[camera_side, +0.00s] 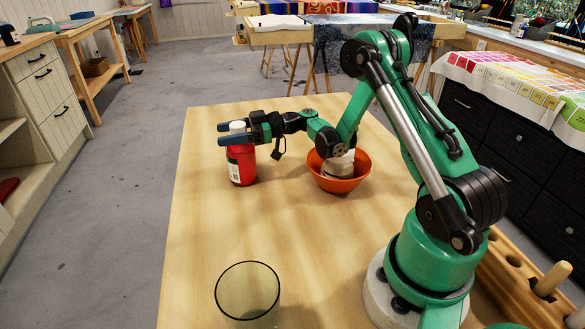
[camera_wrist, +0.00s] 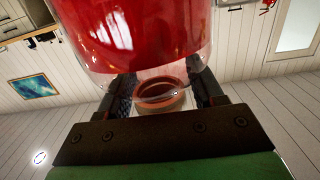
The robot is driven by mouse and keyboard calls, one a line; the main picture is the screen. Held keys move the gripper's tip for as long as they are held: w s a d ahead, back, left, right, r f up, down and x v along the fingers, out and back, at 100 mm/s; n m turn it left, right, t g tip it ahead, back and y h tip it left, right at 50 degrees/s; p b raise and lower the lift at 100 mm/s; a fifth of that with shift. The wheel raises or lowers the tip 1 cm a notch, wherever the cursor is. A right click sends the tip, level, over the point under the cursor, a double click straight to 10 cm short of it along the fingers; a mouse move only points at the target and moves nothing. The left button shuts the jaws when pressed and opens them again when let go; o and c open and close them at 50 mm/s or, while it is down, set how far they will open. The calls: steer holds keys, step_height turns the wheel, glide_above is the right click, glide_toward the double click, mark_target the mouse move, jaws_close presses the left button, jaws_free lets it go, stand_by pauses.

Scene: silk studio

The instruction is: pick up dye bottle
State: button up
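The dye bottle (camera_side: 241,166) is red with a white cap and a pale label. It stands upright on the wooden table (camera_side: 205,235), near its far left part. My gripper (camera_side: 236,134) is level, with its two blue-grey fingers on either side of the cap. The fingers look open, and I cannot tell if either one touches it. In the wrist view the bottle's red body (camera_wrist: 140,30) fills the top, and its neck and cap lie between my fingers (camera_wrist: 163,90).
An orange bowl (camera_side: 340,184) holding a pale object stands just right of the bottle, under my arm. A clear glass (camera_side: 247,290) stands at the front of the table. A wooden rack with a peg (camera_side: 552,279) is at the right. The table's left middle is clear.

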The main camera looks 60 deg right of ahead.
jaws_close()
stand_by(1.2)
